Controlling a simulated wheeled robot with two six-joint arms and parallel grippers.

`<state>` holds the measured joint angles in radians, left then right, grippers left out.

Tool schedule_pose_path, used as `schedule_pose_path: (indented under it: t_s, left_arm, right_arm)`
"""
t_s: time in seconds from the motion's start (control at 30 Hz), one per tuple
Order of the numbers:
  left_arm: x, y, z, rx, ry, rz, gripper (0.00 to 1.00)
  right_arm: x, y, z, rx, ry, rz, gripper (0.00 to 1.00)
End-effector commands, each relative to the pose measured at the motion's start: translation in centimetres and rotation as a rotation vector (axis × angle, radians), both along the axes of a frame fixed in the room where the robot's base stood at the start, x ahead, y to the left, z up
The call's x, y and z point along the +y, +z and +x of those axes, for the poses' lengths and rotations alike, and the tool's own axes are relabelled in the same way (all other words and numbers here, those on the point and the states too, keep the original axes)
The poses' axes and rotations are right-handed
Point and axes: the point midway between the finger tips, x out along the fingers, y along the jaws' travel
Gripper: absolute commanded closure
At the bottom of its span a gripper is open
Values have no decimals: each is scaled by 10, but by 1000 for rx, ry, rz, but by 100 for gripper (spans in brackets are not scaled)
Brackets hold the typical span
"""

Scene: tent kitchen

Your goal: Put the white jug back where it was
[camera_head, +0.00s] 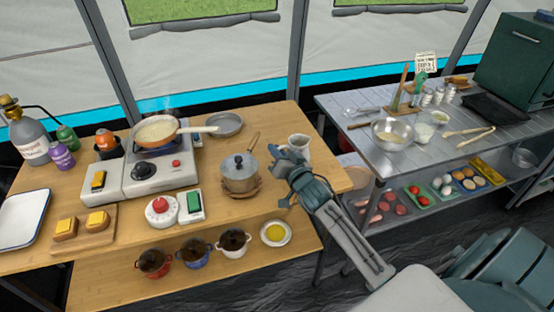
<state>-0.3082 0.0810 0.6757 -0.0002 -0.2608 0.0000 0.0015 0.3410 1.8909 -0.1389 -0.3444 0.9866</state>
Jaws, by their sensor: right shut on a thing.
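The white jug (299,143) is at the right end of the wooden table (270,200), behind my right gripper, with its rim and upper side showing. My right gripper (285,160) comes in from the lower right and is shut on the jug at its near left side. The gripper hides the jug's lower part, so I cannot tell whether its base touches the table. My left gripper is not in view.
A lidded pot (239,172) stands just left of my right gripper. A frying pan (156,132) sits on the stove farther left, with an empty grey pan (224,124) behind. Bowls and cups stand on the lower shelf. A metal table (350,101) is at right.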

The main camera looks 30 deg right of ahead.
Motion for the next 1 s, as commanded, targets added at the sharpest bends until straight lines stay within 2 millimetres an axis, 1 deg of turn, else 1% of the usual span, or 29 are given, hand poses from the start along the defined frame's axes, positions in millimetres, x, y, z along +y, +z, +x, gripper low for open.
schedule_pose_path:
  t_s: [0.1,0.27,0.37,0.57,0.7,0.73,0.83,1.0]
  left_arm:
    - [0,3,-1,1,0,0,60]
    - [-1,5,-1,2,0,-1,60]
    - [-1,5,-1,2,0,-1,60]
    - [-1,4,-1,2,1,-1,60]
    - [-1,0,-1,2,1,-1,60]
    - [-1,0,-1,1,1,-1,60]
    - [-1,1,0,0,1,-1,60]
    - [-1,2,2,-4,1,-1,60]
  right_arm:
    - [1,-15,-1,2,0,0,100]
    - [1,-30,-1,1,0,-1,100]
    - [1,-34,-1,-2,1,-1,100]
    - [1,-34,-1,-2,1,-1,100]
    - [1,-39,-1,-2,1,-1,100]
    - [1,-39,-1,1,0,0,88]
    - [1,-38,-1,1,0,0,68]
    - [1,-38,-1,1,0,0,68]
